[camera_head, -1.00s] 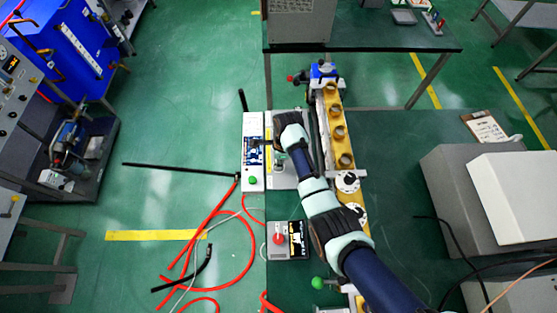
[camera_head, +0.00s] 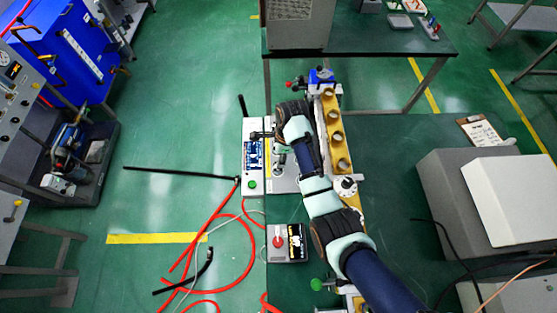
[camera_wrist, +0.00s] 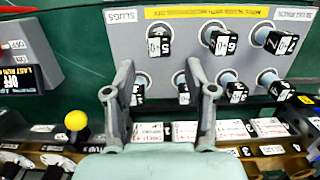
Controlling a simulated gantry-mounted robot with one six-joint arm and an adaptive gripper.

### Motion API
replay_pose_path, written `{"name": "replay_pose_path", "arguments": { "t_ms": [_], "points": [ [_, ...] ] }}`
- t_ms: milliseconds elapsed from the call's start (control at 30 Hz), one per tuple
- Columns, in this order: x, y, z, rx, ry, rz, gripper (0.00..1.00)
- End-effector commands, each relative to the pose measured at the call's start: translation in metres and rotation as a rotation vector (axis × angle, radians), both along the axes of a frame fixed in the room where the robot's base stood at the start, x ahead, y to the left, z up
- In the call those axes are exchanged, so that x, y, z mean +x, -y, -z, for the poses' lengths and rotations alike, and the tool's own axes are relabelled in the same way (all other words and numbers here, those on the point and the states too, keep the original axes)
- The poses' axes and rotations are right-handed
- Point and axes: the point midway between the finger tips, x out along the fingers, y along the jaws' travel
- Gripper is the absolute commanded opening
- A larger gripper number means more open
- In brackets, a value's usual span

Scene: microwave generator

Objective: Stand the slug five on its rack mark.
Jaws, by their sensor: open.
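A grey slug panel (camera_wrist: 202,62) fills the upper middle of the wrist view. Several dark slugs with white number tags sit on it in two rows. The upper row shows a left slug (camera_wrist: 160,40), a middle slug (camera_wrist: 222,40) and a right slug (camera_wrist: 280,40). I cannot read the tags surely enough to say which is slug five. Its rack mark cannot be made out. My gripper (camera_wrist: 165,95) is open, its two fingers spread over the lower-left part of the panel, with nothing seen held. In the head view the panel (camera_head: 284,182) is partly hidden by my arm.
A rail with brass rings (camera_head: 336,137) runs beside the panel, right of it in the head view. A yellow knob (camera_wrist: 76,120) stands left of my fingers. A red-knobbed box (camera_head: 288,243) lies nearer. Red hoses and black rods lie on the left floor.

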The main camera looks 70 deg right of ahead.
Motion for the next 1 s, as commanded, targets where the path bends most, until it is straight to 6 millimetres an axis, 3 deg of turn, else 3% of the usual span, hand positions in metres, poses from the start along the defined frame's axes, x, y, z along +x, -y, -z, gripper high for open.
{"name": "replay_pose_path", "arguments": {
  "t_ms": [100,233,800,867,933,967,1000],
  "points": [
    [-0.002,0.002,-0.027,-0.002,0.002,0.0,0.55],
    [-0.004,0.002,-0.04,-0.001,0.0,0.0,0.55],
    [-0.001,-0.002,-0.044,-0.01,0.006,-0.028,0.55],
    [0.015,-0.014,-0.047,-0.052,0.031,-0.127,0.55],
    [0.047,-0.044,-0.059,-0.155,0.086,-0.367,0.55],
    [0.065,-0.064,-0.067,-0.219,0.116,-0.509,0.55],
    [0.088,-0.096,-0.08,-0.321,0.161,-0.722,0.55]
  ]
}}
